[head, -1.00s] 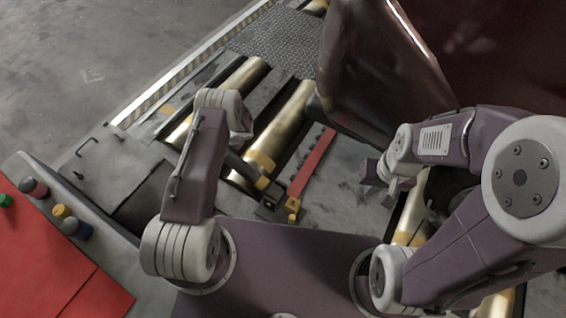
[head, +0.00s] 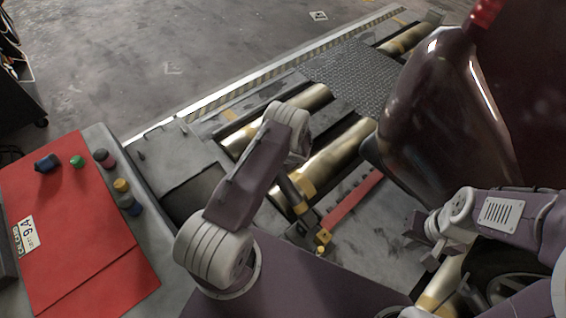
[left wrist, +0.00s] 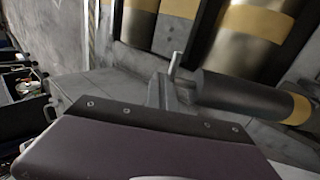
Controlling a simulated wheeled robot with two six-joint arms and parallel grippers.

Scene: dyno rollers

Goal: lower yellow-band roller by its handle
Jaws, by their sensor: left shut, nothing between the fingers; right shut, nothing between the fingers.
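The near brass roller (head: 340,152) has a yellow band (head: 293,195) at its lower end and slants in the floor bed. A red bar (head: 352,206) with a yellow end piece (head: 323,239) lies beside it. In the left wrist view, a dark cylinder (left wrist: 245,96) with a yellow band lies right of my left gripper (left wrist: 172,88), which looks shut and empty; I cannot tell whether they touch.
A second banded roller (head: 302,103) lies farther left. A dark glossy car body (head: 440,105) stands close on the right, with a wheel (head: 505,285) below. A red panel (head: 75,215) and several coloured knobs are at left. A treadplate (head: 350,78) lies beyond the rollers.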

